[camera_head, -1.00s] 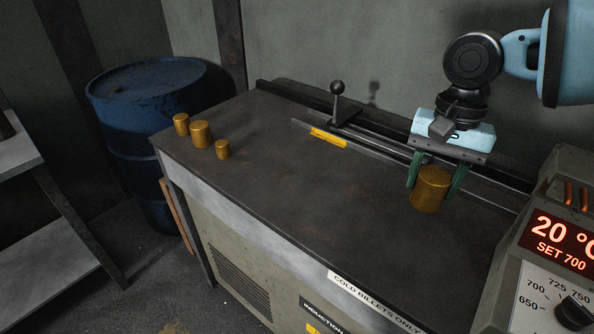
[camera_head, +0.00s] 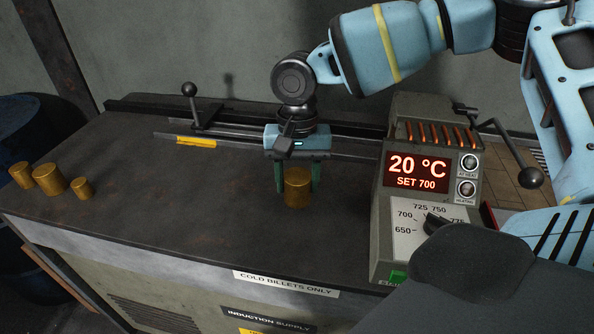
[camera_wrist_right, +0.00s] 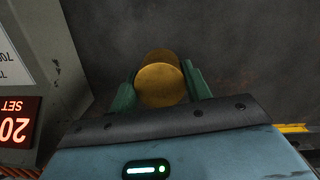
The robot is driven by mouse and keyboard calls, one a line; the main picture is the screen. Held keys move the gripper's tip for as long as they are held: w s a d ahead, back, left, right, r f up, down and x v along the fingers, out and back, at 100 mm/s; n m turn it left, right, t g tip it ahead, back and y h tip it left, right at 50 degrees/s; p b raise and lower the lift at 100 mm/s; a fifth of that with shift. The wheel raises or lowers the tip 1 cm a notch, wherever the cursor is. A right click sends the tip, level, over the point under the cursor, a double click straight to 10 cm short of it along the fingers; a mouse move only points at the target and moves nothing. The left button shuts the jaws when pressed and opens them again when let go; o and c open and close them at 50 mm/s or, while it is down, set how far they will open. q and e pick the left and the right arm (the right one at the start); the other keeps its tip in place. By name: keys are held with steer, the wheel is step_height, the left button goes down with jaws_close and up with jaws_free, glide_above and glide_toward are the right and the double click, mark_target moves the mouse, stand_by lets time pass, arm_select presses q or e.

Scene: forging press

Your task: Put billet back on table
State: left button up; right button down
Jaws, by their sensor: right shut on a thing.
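A gold-brown cylindrical billet (camera_head: 298,189) is upright between the fingers of my right gripper (camera_head: 297,178), over the dark table top (camera_head: 220,225). The gripper points straight down and is shut on it. The billet's base is at or very near the table surface; I cannot tell if it touches. In the right wrist view the billet (camera_wrist_right: 161,84) sits between the green fingers, its round end toward the camera. My left gripper is not in view.
Three billets, a left one (camera_head: 21,175), a larger middle one (camera_head: 49,179) and a small one (camera_head: 82,188), stand at the table's left end. The control box (camera_head: 411,180) reading 20 °C stands close right of my gripper. A ball-topped lever (camera_head: 190,92) stands behind. The table's middle is clear.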

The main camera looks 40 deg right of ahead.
mark_target(297, 193)
steer(key=shift+f, duration=1.7)
steer(key=shift+f, duration=0.2)
steer(key=c, duration=0.7)
jaws_free()
steer(key=shift+o, duration=0.2)
steer(key=r, duration=0.8)
steer(key=w+d+r, duration=0.1)
steer(key=r, duration=0.3)
